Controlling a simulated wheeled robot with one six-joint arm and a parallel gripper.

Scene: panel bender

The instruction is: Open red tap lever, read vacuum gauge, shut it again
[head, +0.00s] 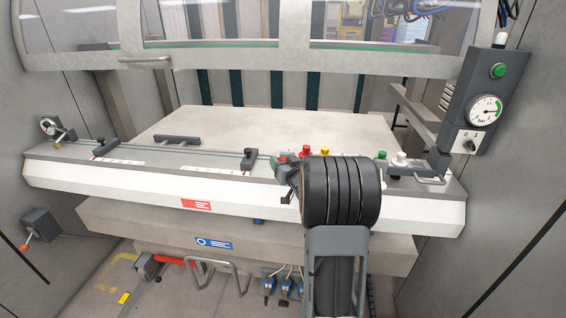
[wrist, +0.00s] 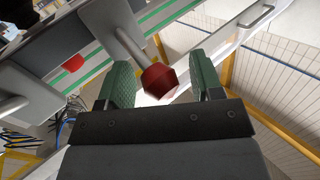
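My gripper (wrist: 162,82) is open in the wrist view, its two green-padded fingers spread. A dark red faceted knob (wrist: 158,80) shows between the fingers, with a gap on each side. I cannot tell whether it is the tap lever's end. In the head view my gripper (head: 282,163) is at the bench's front strip, partly hidden by my black wrist. A red knob (head: 307,151) stands just right of it. A round white gauge (head: 487,110) marked bar, with a green arc, is on the grey panel at right; its needle is too small to read.
Yellow (head: 325,152), green (head: 381,156) and white (head: 400,158) knobs line the strip at right. A grey wall box (head: 41,227) with an orange-tipped lever is at left. The pale bench top (head: 225,125) is clear.

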